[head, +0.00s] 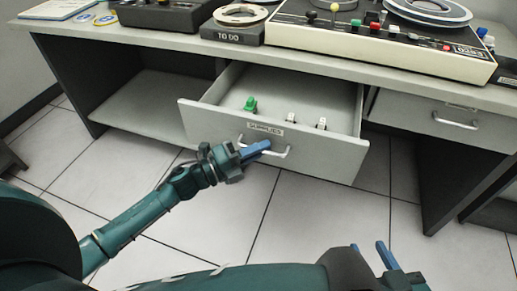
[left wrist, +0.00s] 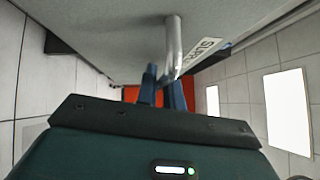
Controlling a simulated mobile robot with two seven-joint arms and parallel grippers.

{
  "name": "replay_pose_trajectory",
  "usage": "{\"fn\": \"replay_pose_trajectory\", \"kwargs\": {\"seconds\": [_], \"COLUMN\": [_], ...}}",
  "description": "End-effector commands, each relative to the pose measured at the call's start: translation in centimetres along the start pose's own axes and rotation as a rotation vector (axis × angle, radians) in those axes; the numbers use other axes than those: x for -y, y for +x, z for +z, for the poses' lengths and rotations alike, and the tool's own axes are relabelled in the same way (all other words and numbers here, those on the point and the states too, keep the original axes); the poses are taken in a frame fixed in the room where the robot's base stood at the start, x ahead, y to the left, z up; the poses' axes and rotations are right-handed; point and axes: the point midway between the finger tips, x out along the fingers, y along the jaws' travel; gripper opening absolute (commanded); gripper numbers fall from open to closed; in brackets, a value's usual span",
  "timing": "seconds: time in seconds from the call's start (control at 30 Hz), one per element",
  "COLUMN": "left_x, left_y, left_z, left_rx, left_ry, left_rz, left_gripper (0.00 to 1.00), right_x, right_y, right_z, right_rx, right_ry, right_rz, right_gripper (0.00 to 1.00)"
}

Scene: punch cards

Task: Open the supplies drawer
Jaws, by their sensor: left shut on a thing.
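The supplies drawer (head: 330,160) is pulled out from under the desk, with its inside showing in the head view. Its front carries a label reading SUPPLIES (head: 265,129) and a metal bar handle (head: 286,154). My left gripper (head: 264,147) is shut on this handle, with its blue fingers at the bar. In the left wrist view the handle (left wrist: 173,42) runs down between the blue fingers (left wrist: 163,78), beside the drawer front (left wrist: 110,30). My right gripper (head: 370,252) is at the bottom right of the head view, fingers apart and empty.
A green object (head: 250,104) and two small pale objects (head: 291,118) (head: 321,124) are in the drawer. The desk top (head: 160,42) holds a TO DO box (head: 232,34) and a cream console (head: 385,50). Another drawer (head: 420,112) at right is closed. Tiled floor (head: 225,225) in front is clear.

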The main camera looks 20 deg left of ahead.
Motion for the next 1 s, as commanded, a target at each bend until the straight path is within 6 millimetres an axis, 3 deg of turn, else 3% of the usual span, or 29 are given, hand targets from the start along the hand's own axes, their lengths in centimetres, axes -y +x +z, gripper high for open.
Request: {"fn": "replay_pose_trajectory", "kwargs": {"seconds": [0.17,0.2,0.3,0.63,0.77,1.0], "left_x": [0.0,0.0,0.0,0.0,-0.1,-0.1], "left_y": [0.0,0.0,0.0,-0.7,-2.7,-8.2], "left_z": [0.1,0.1,0.1,0.1,0.0,0.0], "left_rx": [0.001,0.001,0.001,0.002,0.001,0.001], "left_ry": [0.001,0.000,0.000,0.000,-0.001,-0.002], "left_rz": [0.000,0.000,0.000,0.002,0.004,0.006], "left_gripper": [0.00,0.11,0.18,0.18,0.18,0.18], "right_x": [0.0,0.0,0.0,0.0,0.0,0.0], "right_y": [0.0,0.0,0.0,0.0,-0.1,-0.2], "right_z": [0.0,0.0,0.0,0.0,-0.1,-0.3], "right_rx": [-0.001,-0.001,-0.001,-0.001,-0.001,-0.004], "right_ry": [0.000,-0.001,-0.001,-0.002,-0.002,0.003], "right_rz": [0.000,0.001,0.000,-0.001,-0.002,-0.001], "right_gripper": [0.36,0.36,0.36,0.36,0.36,0.36]}}
